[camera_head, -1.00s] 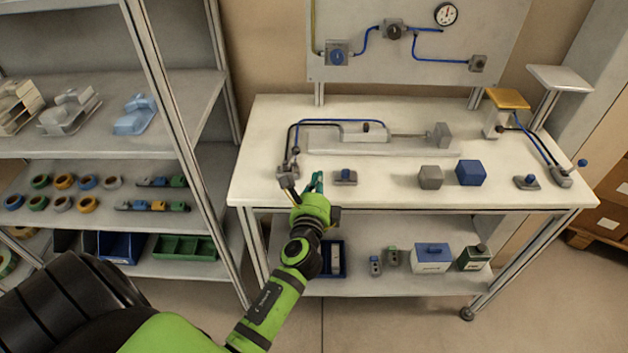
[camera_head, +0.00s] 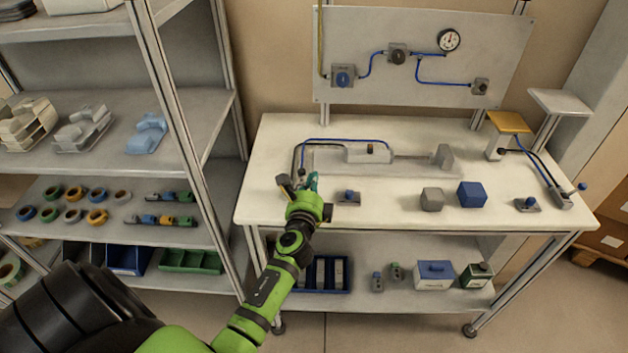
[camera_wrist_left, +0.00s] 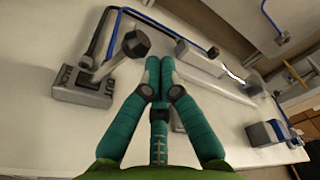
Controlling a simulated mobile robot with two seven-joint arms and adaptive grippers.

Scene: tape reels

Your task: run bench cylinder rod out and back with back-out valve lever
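The valve block (camera_wrist_left: 82,86), marked BACK and OUT, sits on the bench at the left of the left wrist view. Its lever (camera_wrist_left: 136,43) has a dark round knob and leans up and right there. My left gripper (camera_wrist_left: 160,68) has its teal fingertips together with nothing between them, just right of the knob and apart from it in the picture. In the head view the left gripper (camera_head: 312,182) partly hides the valve (camera_head: 287,183). The bench cylinder (camera_head: 368,154) lies behind, its rod (camera_head: 412,157) showing toward an end block (camera_head: 444,156). Whether they touch is unclear.
A shelf rack (camera_head: 190,150) stands left.

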